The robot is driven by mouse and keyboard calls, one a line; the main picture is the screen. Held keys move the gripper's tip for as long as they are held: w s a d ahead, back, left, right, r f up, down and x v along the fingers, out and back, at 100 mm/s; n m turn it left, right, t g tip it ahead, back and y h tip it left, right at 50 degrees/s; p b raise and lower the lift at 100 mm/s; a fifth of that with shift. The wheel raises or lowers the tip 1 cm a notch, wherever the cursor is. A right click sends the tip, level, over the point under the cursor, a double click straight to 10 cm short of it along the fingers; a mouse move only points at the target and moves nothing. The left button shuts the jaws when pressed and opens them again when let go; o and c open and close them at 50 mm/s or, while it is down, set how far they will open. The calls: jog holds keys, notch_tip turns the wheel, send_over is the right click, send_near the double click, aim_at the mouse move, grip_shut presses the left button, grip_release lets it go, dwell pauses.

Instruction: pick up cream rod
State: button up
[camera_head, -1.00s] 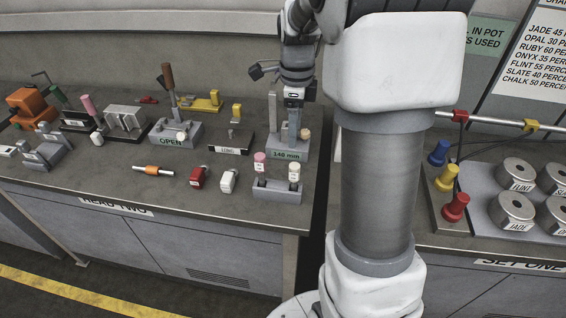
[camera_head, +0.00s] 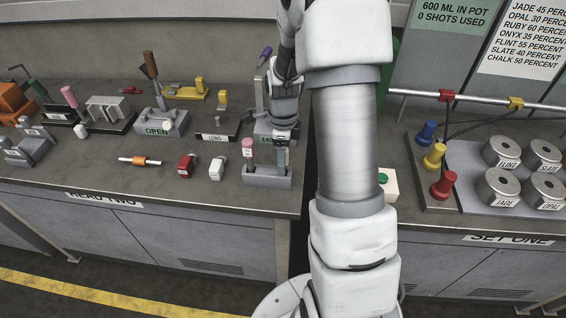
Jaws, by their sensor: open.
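A grey block (camera_head: 266,178) near the front right edge of the left bench holds two short upright rods. The pink-topped rod (camera_head: 248,148) stands in its left side. My gripper (camera_head: 282,145) points down over the right side of the block, where the cream rod stood in the earlier view. The cream rod is now mostly covered by my gripper, and I cannot tell whether the fingers touch it. My gripper is open, with nothing seen held in it.
A red block (camera_head: 187,166) and a white block (camera_head: 217,167) lie left of the holder, with an orange-banded rod (camera_head: 140,161) further left.

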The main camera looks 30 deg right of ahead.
notch_tip(320, 180, down, 2)
grip_shut()
dwell(0.5)
dwell(1.1)
